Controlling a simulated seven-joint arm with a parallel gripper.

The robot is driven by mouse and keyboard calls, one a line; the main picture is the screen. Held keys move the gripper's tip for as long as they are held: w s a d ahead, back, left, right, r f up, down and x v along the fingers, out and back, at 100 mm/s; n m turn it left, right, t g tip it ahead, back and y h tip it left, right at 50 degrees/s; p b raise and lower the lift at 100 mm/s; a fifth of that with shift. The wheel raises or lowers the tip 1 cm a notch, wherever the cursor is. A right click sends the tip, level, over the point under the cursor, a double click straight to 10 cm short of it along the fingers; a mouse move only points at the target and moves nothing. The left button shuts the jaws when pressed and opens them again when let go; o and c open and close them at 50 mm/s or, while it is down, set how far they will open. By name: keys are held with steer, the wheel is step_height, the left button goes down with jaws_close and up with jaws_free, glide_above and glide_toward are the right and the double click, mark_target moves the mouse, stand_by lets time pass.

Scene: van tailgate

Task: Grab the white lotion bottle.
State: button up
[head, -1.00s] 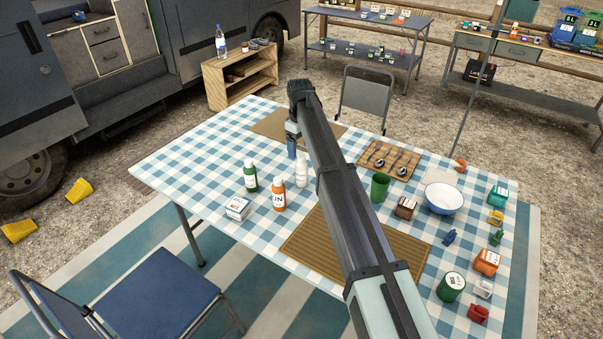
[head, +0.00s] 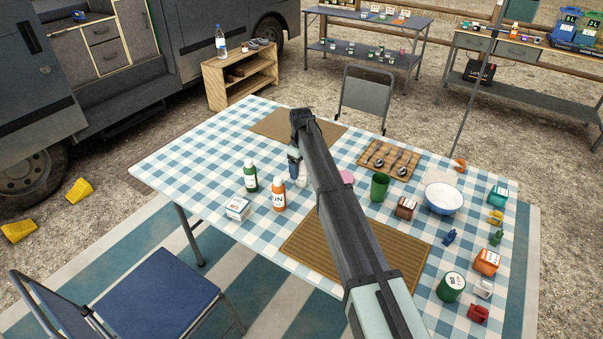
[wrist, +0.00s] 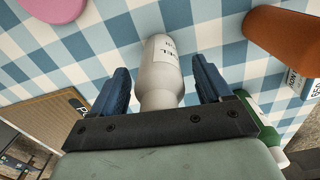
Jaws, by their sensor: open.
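The white lotion bottle (wrist: 160,70) stands on the checkered tablecloth, with dark print on its side. In the wrist view my gripper (wrist: 163,80) is open, with one blue finger on each side of the bottle and a gap visible to each. In the head view my gripper (head: 294,160) is low over the table and hides most of the bottle; a white part of it (head: 301,180) shows just below the fingers. The bottle's base is hard to make out.
An orange bottle (head: 279,194) and a green bottle (head: 250,175) stand close on the left in the head view. A pink round thing (head: 346,177) and a green cup (head: 379,187) are right of my arm.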

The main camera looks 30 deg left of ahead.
steer(key=shift+c, duration=0.2)
steer(key=c, duration=1.2)
steer(key=shift+o, duration=0.2)
steer(key=shift+r, duration=0.15)
